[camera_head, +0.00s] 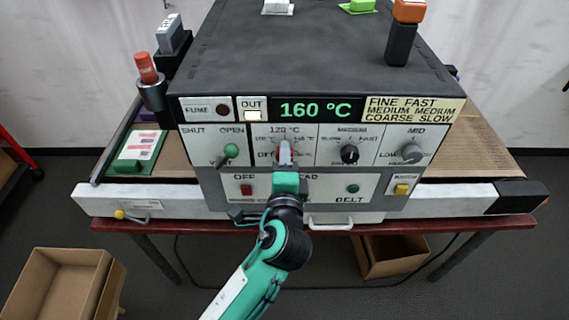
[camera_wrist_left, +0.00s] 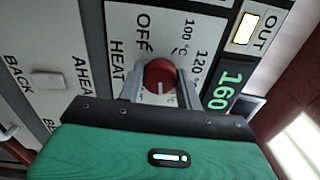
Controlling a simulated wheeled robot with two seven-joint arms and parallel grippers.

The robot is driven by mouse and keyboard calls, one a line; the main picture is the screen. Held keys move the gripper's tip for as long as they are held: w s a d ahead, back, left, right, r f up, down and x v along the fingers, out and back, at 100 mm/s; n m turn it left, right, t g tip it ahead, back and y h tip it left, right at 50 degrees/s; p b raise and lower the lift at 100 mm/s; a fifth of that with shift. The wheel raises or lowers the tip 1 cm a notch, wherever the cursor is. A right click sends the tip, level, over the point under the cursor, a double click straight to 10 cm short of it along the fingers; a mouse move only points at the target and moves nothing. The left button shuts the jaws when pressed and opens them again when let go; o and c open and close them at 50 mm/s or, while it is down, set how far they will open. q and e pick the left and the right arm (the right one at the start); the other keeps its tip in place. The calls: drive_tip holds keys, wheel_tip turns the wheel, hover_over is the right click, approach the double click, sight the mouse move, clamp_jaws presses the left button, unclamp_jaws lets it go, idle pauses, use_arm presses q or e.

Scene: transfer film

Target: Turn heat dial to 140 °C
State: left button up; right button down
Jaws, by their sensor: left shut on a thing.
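The heat dial is a round red knob (camera_wrist_left: 160,76) with a white pointer line, on the grey panel of the machine. In the wrist view its scale shows OFF, 100 °C and 120 °C; the rest of the scale is hidden. My left gripper (camera_wrist_left: 158,88) is shut on the dial, one finger on each side. In the head view the left gripper (camera_head: 285,158) covers most of the dial. The green display (camera_head: 315,110) reads 160 °C. My right gripper is not in view.
To the right of the heat dial are a black knob (camera_head: 349,154) and a grey knob (camera_head: 411,153). A green-tipped lever (camera_head: 231,151) is to its left.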

use_arm(q)
drive_tip(key=shift+f+n+b, duration=0.1)
drive_tip(key=shift+n+b, duration=0.6)
drive_tip(key=shift+n, duration=0.9)
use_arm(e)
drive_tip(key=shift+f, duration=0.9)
use_arm(q)
drive_tip(key=o, duration=1)
